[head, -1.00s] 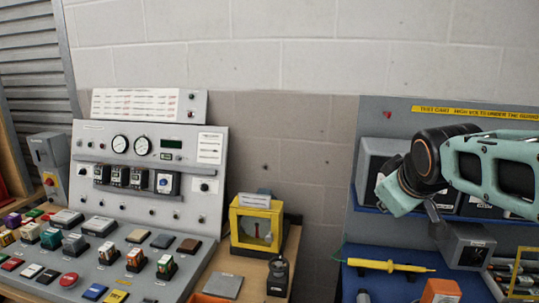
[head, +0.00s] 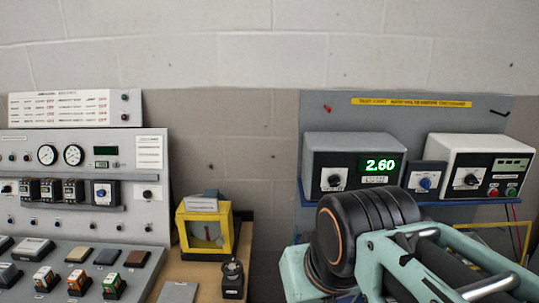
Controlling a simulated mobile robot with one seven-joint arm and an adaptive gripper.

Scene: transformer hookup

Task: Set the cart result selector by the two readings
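On the blue-edged shelf of the test cart, a grey instrument (head: 315,160) shows a lit green 2.60 on its display (head: 380,166). A dial knob (head: 335,179) is on its left side. To the right, a white instrument (head: 440,150) has a knob (head: 466,179), green and red buttons and a small display (head: 512,163) too small to read. Between them stands a small dark box with a blue round knob (head: 424,183), which looks like a selector; its setting is not legible. My arm crosses the lower right foreground. My gripper does not show.
A control desk with gauges (head: 60,155) and several relay blocks fills the left. A yellow-framed meter (head: 180,235) stands on a wooden bench beside it. The cart's back panel (head: 480,120) carries a yellow label strip. My arm hides the cart's lower part.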

